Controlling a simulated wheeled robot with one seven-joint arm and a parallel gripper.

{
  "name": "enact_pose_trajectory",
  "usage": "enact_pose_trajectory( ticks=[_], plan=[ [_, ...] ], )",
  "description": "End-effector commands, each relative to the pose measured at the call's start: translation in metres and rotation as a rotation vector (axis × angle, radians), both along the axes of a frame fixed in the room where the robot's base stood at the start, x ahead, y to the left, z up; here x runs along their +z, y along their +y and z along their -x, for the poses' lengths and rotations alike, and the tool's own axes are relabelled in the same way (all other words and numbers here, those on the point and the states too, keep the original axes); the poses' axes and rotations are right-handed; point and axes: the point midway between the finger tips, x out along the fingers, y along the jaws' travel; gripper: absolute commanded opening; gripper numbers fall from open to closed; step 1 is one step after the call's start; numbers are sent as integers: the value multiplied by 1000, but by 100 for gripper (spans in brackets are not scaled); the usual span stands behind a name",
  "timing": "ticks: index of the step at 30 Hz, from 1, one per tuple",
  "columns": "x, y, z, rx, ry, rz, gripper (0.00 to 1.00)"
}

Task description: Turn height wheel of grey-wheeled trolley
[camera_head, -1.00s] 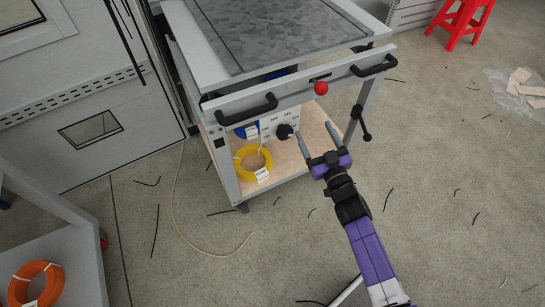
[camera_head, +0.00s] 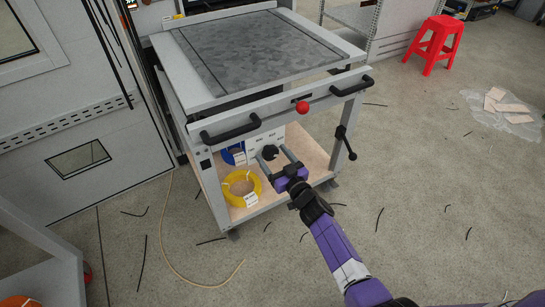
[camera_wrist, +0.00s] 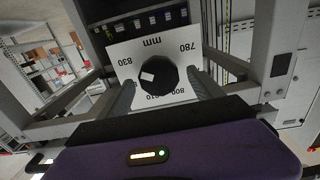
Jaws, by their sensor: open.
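The trolley (camera_head: 205,98) stands left of centre in the head view, with a grey top, two black handles and a red knob (camera_head: 302,107) on its front rail. Its height wheel, a dark knob (camera_head: 270,152), sits on a white scale plate (camera_head: 252,152) below the rail. In the wrist view the black wheel (camera_wrist: 158,80) is near the middle, on the plate (camera_wrist: 124,55) marked in mm. My gripper (camera_head: 273,157) is open. Its two fingers (camera_wrist: 160,90) lie on either side of the wheel in the wrist view; I cannot tell whether they touch it.
A yellow cable coil (camera_head: 240,188) lies on the trolley's lower shelf. A black crank (camera_head: 346,142) hangs at its right leg. Cabinets (camera_head: 75,120) stand to the left, a red stool (camera_head: 435,43) at the back right. The floor on the right has scattered cable scraps.

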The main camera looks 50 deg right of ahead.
Motion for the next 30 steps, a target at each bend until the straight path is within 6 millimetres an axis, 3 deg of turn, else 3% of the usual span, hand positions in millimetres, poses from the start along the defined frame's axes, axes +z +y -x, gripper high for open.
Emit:
enact_pose_trajectory(
  ticks=[11, 20, 30],
  plan=[
    [0, -1, -6, 0, 1, 0, 73],
    [0, -2, -6, 0, 1, 0, 14],
    [0, -1, -6, 0, 14, 48, 14]
  ],
)
